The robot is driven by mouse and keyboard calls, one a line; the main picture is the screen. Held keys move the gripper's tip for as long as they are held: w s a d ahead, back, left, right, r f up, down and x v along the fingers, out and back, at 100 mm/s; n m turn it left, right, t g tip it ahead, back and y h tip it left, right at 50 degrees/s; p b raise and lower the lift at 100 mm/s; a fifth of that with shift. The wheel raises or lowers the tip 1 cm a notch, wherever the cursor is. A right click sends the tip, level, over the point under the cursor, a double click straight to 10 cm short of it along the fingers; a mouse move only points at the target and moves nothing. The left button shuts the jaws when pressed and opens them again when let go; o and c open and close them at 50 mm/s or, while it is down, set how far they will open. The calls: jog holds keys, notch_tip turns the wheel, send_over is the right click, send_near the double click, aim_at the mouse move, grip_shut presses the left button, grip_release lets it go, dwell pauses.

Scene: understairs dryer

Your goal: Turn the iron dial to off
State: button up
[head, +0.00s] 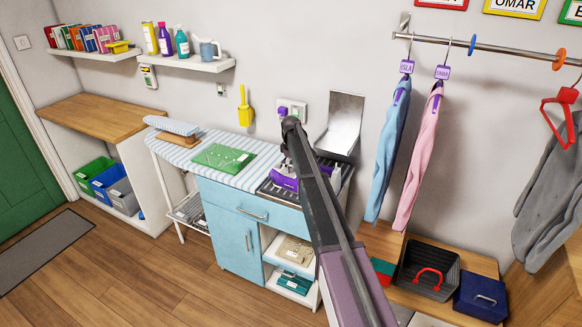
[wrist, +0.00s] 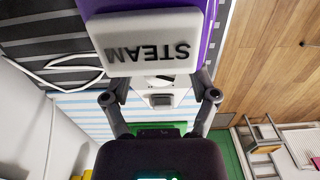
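The purple iron (head: 284,182) sits on the dark slatted rest at the right end of the ironing surface, partly hidden by my arm. In the wrist view its purple body (wrist: 207,35) fills the top, with a white block (wrist: 150,45) marked STEAM, lettering upside down. My gripper (wrist: 158,98) is open, its two fingers apart below this block. A small grey part on a white plate (wrist: 160,100) shows between the fingertips; I cannot tell if it is the dial. No dial setting is readable. In the head view my arm hides the gripper.
A green mat (head: 224,158) lies on the striped ironing surface (head: 178,150) left of the iron. A metal panel (head: 342,125) stands behind it. A white cord (wrist: 60,62) runs beside the iron. Blue and pink garments (head: 418,160) hang to the right. Wooden floor is open in front.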

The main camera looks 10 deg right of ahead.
aim_at(291, 167)
jog(key=shift+m, duration=0.3)
jog(key=m, duration=2.5)
jog(key=shift+m, duration=0.4)
notch_tip(291, 167, up, 14)
jog(key=p, duration=1.4)
jog(key=s+f+n+b, duration=0.3)
jog(key=s+n, duration=0.1)
jog(key=s, duration=0.7)
jog(key=s+f+n+b, duration=0.3)
jog(key=s, duration=0.8)
jog(key=s+f+n+b, duration=0.3)
jog(key=s+n, duration=0.1)
jog(key=s, duration=0.7)
jog(key=shift+s+a+f+n, duration=0.15)
jog(key=shift+s+f+n, duration=0.1)
jog(key=shift+s+n, duration=0.05)
